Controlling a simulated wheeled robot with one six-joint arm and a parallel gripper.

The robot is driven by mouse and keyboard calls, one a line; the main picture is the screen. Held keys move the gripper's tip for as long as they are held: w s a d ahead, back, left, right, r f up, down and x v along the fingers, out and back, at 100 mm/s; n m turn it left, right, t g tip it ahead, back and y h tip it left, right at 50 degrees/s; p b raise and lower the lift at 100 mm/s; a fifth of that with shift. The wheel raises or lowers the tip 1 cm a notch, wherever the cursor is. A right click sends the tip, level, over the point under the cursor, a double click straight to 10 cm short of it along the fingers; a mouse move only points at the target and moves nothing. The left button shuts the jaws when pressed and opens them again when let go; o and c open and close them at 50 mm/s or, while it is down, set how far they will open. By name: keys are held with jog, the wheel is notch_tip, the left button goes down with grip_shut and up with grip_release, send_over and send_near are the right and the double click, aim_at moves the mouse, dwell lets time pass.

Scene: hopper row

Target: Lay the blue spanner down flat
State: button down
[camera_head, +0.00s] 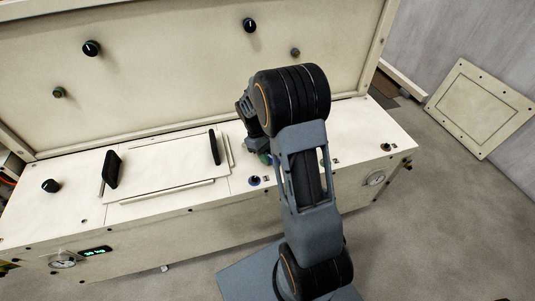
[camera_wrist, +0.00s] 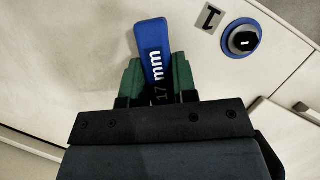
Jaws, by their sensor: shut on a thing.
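The blue spanner (camera_wrist: 152,38) shows in the wrist view, with "17 mm" in white on its handle. My gripper (camera_wrist: 157,70) has its green fingers shut on the spanner, one finger on each side. The spanner's end points away from the gripper, over a pale panel surface. Its other end is hidden by my gripper. I cannot tell whether the spanner touches the surface. In the head view my gripper (camera_head: 258,154) is low over the cream bench, mostly hidden by my arm. The spanner cannot be made out there.
A blue-ringed black knob (camera_wrist: 241,39) is right of the spanner; it also shows in the head view (camera_head: 254,181). The cream bench (camera_head: 200,222) has a hatch with two black handles left of my gripper. An upright panel (camera_head: 170,70) stands behind.

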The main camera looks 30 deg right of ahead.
jog(key=shift+f, duration=0.2)
jog(key=shift+f, duration=0.4)
dwell(0.3)
jog(key=c, duration=0.8)
grip_release()
jog(key=shift+r, duration=0.1)
jog(key=p+v, duration=0.2)
jog(key=v, duration=1.1)
jog(key=shift+w+r+p, duration=0.2)
jog(key=shift+r+p, duration=0.05)
jog(key=shift+p, duration=0.05)
